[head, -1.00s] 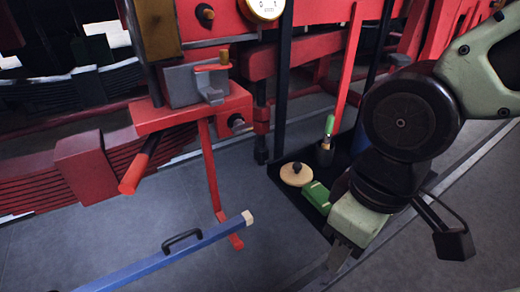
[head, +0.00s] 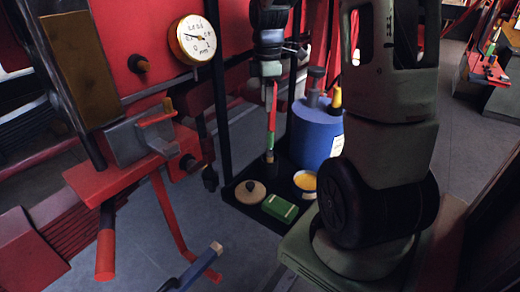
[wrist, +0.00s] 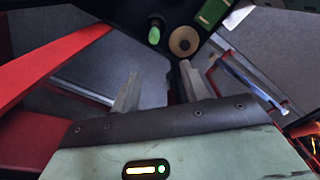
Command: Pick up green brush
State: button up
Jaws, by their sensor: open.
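A slim green brush (head: 271,118) stands upright in a small dark cup (head: 269,157) on a black tray. In the wrist view, a rounded green end (wrist: 154,35), apparently the brush seen from above, lies beyond the fingertips. My gripper (head: 269,84) hangs pointing down above the brush in the head view; its fingers are small there and partly blend with a red bar. In the wrist view my gripper (wrist: 157,82) is open, with nothing between its fingers. The brush's lower end is hidden in the cup.
The black tray (head: 240,193) also holds a round wooden piece (head: 250,192), a green block (head: 280,208), a yellow-filled bowl (head: 305,181) and a blue can (head: 316,132). A red bench with a vise (head: 140,140) stands left. A blue bar (head: 200,268) is in front.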

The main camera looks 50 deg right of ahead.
aim_at(271, 132)
jog(key=f+p, duration=0.1)
jog(key=f, duration=0.2)
jog(key=d+f+p, duration=0.1)
jog(key=f, duration=0.7)
jog(key=shift+s+d+f+p, duration=0.15)
jog(key=shift+d+f+p, duration=0.05)
jog(key=shift+d+p, duration=0.2)
jog(key=shift+f+p, duration=1.2)
jog(key=shift+f, duration=1.7)
grip_shut()
